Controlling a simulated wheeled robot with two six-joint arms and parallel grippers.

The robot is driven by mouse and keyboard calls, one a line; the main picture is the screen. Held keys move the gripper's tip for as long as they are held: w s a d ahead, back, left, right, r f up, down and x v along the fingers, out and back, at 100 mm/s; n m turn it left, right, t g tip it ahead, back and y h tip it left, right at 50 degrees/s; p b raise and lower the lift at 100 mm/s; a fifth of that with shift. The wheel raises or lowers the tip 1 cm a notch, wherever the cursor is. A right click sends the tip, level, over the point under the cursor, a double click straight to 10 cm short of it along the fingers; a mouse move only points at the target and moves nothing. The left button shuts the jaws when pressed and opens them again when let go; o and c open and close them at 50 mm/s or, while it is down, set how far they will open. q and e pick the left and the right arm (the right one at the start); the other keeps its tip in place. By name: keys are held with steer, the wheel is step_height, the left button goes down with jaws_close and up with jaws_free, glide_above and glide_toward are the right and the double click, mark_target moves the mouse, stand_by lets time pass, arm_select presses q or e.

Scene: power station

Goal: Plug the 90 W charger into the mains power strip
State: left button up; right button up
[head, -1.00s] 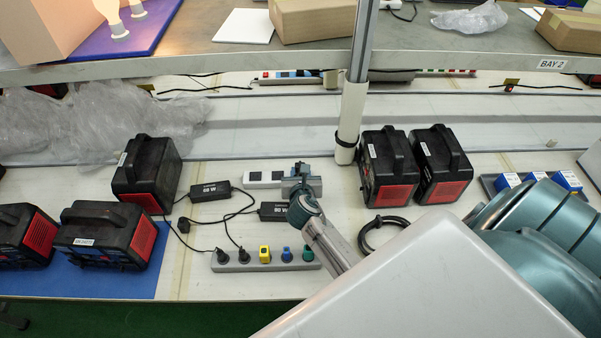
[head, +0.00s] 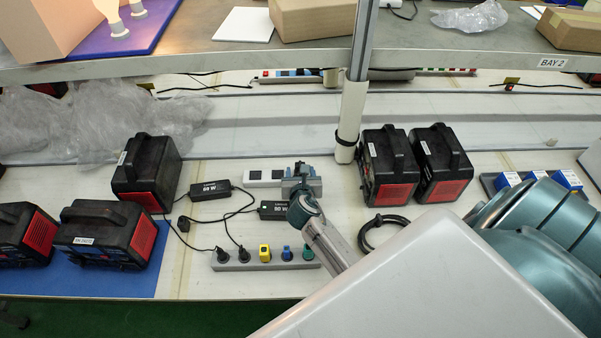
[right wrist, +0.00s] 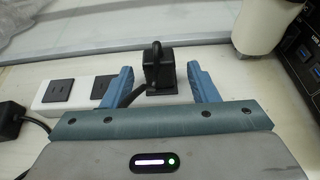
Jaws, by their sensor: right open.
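The white mains strip (head: 264,178) with dark square sockets lies behind the chargers; it also shows in the right wrist view (right wrist: 80,91). My right gripper (head: 301,175) is open at its right part. In the right wrist view its blue fingers (right wrist: 160,84) stand apart on either side of an upright black plug (right wrist: 158,68) with a cable. The plug stands in line with the sockets; how deep it sits is hard to tell. One black charger (head: 275,210) is partly hidden by my right arm; another (head: 210,190) lies left. Their wattage labels are small. My left gripper is out of view.
A grey strip (head: 230,266) with several coloured plugs lies in front. Black and red power units stand left (head: 147,172) and right (head: 442,165). A white post (head: 349,125) rises close behind my right gripper. A coiled black cable (head: 375,232) lies right.

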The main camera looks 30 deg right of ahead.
steer(key=b+v, duration=0.1)
steer(key=v, duration=0.9)
steer(key=shift+s+a+r, duration=0.15)
steer(key=shift+s+r, duration=0.05)
steer(key=shift+s, duration=0.1)
